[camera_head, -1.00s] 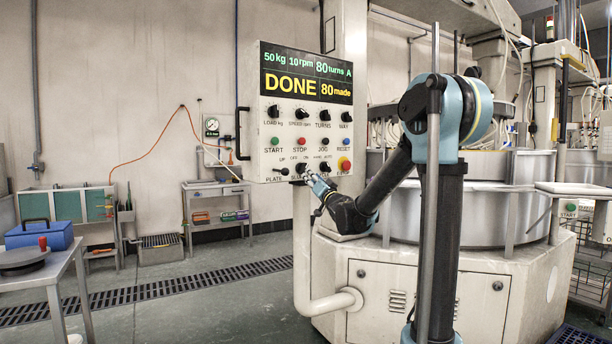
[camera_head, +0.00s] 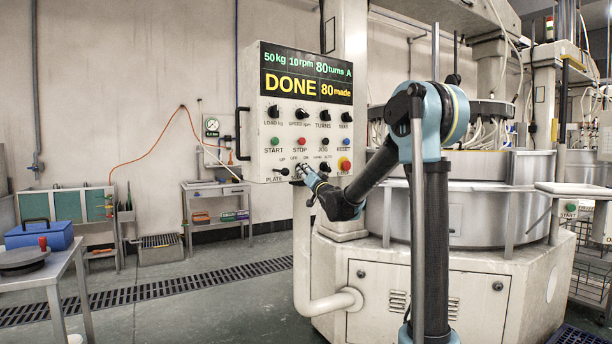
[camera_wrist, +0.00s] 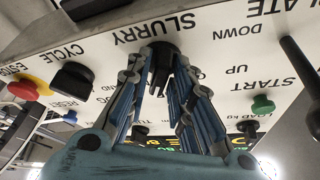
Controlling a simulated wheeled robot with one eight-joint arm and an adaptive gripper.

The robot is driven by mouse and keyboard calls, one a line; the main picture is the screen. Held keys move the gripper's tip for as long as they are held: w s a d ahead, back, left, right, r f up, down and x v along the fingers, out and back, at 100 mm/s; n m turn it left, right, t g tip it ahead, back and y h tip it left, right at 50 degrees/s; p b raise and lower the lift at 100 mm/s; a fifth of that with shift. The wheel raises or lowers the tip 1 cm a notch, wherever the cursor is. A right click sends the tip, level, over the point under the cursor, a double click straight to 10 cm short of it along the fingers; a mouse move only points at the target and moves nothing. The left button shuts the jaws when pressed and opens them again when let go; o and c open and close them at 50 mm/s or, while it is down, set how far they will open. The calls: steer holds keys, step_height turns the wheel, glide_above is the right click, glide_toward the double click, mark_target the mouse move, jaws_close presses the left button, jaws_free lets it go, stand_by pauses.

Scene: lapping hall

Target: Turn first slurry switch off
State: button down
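The slurry switch (camera_wrist: 162,62) is a black knob under the label SLURRY on the white control panel (camera_head: 256,120). In the wrist view my gripper (camera_wrist: 163,70) has one finger on each side of it, the fingertips very close to its sides. I cannot tell whether the fingers press on it. In the head view my gripper (camera_head: 305,172) is at the panel's lower edge and hides the switch. The switch's setting cannot be read. The panel display (camera_head: 306,77) reads DONE and 80 made.
The black cycle switch (camera_wrist: 73,80) and red emergency button (camera_wrist: 22,90) lie left of the fingers in the wrist view. The plate lever (camera_wrist: 300,72) and green start button (camera_wrist: 262,105) lie right. A side table (camera_head: 62,270) and blue toolbox (camera_head: 40,236) stand far left.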

steer(key=shift+w+d+n, duration=0.1)
steer(key=shift+w+n, duration=0.05)
steer(key=shift+n, duration=0.15)
steer(key=n+g+y, duration=0.1)
steer(key=n+y, duration=0.1)
steer(key=n, duration=0.3)
steer(key=n+g+y, duration=0.2)
steer(key=n, duration=0.4)
steer(key=n+g+y, duration=0.2)
steer(key=n, duration=0.3)
steer(key=shift+w+d+r+n+y, duration=0.15)
steer(key=shift+w+d+n+y, duration=0.15)
steer(key=shift+w+y, duration=0.1)
steer(key=shift+g, duration=0.4)
steer(key=c, duration=1.6)
jaws_free()
steer(key=shift+a, duration=0.1)
steer(key=shift+s, duration=0.1)
steer(key=shift+s+n, duration=0.1)
steer(key=shift+n, duration=0.2)
